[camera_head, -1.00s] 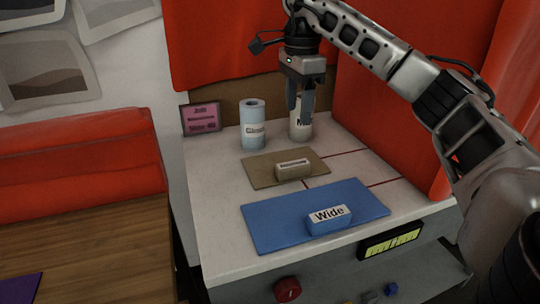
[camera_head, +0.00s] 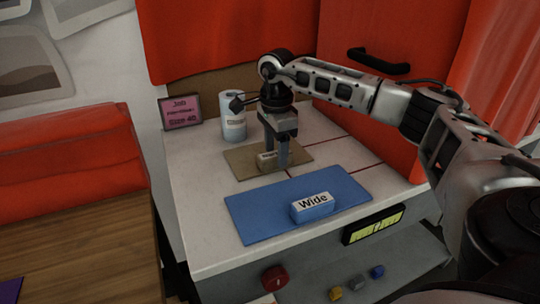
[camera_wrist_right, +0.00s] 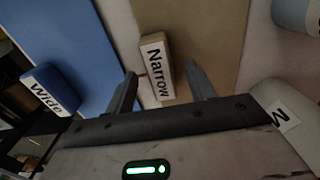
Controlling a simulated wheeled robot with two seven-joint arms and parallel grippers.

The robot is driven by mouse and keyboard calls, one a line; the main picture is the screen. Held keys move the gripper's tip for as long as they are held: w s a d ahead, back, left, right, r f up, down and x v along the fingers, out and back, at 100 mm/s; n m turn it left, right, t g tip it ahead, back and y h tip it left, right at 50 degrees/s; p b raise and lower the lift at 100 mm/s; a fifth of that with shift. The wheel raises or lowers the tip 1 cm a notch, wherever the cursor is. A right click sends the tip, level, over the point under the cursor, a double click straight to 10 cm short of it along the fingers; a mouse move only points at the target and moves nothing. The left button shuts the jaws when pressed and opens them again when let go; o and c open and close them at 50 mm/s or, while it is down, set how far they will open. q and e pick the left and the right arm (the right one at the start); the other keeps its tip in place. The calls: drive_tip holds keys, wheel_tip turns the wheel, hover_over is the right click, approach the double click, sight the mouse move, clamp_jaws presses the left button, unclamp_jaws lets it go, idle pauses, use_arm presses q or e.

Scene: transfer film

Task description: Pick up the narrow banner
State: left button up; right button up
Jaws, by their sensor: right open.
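The narrow banner is a tan sheet (camera_head: 240,171) lying flat on the white machine top, with a small tan block labelled "Narrow" (camera_head: 265,162) on it. My right gripper (camera_head: 276,158) is over this sheet, pointing down, and partly hides the block. In the right wrist view the open fingers (camera_wrist_right: 160,78) lie on either side of the block (camera_wrist_right: 156,66), with nothing gripped. Whether the fingers touch the block cannot be told. My left gripper is not in view.
A blue sheet (camera_head: 250,212) with a block labelled "Wide" (camera_head: 314,207) lies nearer the front. A pale blue cylinder (camera_head: 233,112) and a pink sign (camera_head: 181,112) stand behind. A white labelled cylinder (camera_wrist_right: 280,112) shows in the wrist view. A red panel (camera_head: 400,60) borders the right.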

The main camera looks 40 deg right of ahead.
drive_tip(key=shift+f, duration=0.95)
drive_tip(key=shift+c, duration=0.3)
drive_tip(key=c, duration=1.1)
drive_tip(key=shift+o, duration=0.2)
drive_tip(key=shift+r, duration=0.1)
